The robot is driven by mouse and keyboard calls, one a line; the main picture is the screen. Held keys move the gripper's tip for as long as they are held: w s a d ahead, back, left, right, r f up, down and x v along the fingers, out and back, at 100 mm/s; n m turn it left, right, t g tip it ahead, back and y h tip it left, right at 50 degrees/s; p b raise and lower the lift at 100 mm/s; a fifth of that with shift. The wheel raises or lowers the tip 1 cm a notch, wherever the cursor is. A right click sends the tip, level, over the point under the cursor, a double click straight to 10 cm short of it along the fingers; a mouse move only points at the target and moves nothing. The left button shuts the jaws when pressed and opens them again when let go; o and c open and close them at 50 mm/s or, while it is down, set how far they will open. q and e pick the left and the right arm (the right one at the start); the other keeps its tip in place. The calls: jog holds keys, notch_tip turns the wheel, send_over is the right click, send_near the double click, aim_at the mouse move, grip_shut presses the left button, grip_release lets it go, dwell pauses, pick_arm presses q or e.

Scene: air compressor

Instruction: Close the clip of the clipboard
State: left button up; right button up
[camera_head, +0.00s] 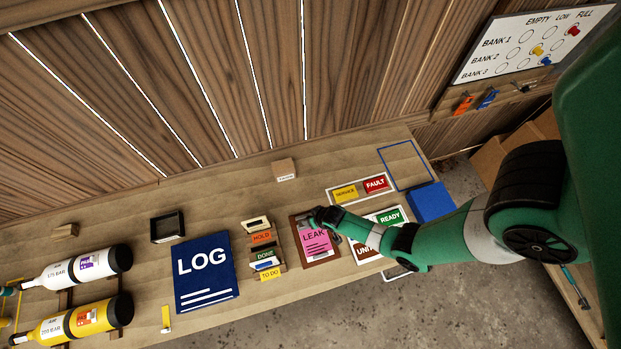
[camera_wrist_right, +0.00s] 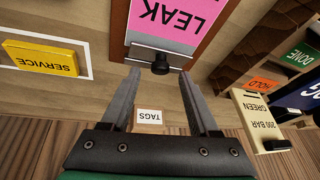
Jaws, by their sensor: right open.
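The clipboard (camera_head: 322,263) is a brown board with a pink LEAK sheet (camera_head: 316,243), lying on the bench. In the right wrist view, its metal clip (camera_wrist_right: 153,55) runs across the sheet's edge, with a black knob (camera_wrist_right: 160,68) at the middle. I cannot tell how far the clip is raised. My right gripper (camera_wrist_right: 160,74) is open, its two fingers on either side of the knob and apart from it. In the head view, my right gripper (camera_head: 314,216) covers the clip end of the board.
A rack of tags (camera_head: 260,238) and the blue LOG book (camera_head: 205,271) lie left of the clipboard. SERVICE (camera_head: 345,194) and FAULT (camera_head: 375,185) plates and a READY plate (camera_head: 390,217) lie to the right. A TAGS block (camera_head: 284,170) stands behind.

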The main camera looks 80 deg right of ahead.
jog(key=shift+b+x, duration=0.35)
jog(key=shift+x, duration=0.8)
grip_shut()
